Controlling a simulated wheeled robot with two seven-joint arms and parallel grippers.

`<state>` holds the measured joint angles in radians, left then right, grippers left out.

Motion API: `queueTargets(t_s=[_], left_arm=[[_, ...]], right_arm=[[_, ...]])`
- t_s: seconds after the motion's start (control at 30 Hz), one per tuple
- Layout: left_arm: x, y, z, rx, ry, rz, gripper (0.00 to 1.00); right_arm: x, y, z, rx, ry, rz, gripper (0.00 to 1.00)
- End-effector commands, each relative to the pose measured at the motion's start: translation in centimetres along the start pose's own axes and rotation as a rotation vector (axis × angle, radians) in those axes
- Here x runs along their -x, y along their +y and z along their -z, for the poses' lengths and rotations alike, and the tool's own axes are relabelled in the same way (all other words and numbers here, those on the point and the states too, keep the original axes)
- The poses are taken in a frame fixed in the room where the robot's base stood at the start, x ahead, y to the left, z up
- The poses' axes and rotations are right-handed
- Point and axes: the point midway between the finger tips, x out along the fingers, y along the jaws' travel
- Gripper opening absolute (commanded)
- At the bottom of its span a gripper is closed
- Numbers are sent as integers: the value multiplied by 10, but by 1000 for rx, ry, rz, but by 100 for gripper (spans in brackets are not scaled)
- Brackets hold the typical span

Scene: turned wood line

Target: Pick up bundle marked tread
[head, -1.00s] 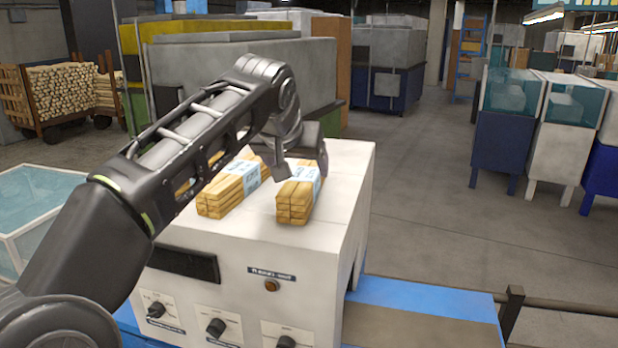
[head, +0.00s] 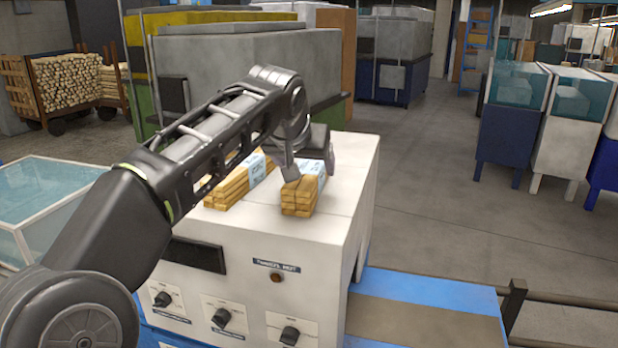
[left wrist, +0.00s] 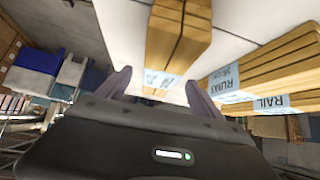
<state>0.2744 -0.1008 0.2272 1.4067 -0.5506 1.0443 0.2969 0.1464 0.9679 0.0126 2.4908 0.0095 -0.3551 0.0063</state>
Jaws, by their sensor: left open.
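A bundle of light wood strips (head: 297,200) with a pale blue label lies on top of the white machine, nearest its right side. My left gripper (head: 309,168) is open over this bundle, with a finger on either side of its labelled part. In the left wrist view the bundle (left wrist: 180,35) reaches in between the open fingers (left wrist: 160,88); its label lies there, too small and blurred to read surely. I cannot tell whether the fingers touch it. My right gripper is not in view.
Other labelled bundles (head: 232,187) lie just left, partly behind my arm. In the left wrist view one label reads RAIL (left wrist: 272,103). The white machine (head: 355,190) has knobs on its front. A glass-topped case (head: 40,205) stands left; open floor lies right.

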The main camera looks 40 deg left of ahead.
Motion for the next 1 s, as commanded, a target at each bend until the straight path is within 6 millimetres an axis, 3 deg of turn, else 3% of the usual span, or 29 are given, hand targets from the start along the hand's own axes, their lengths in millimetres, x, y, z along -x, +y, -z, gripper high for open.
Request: queueTargets(t_s=[0.37, 1.0], left_arm=[[-46, -2, 0, 0, -2, 1, 76], [-47, -1, 0, 0, 0, 0, 74]], right_arm=[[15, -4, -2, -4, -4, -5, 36], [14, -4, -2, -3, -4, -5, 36]])
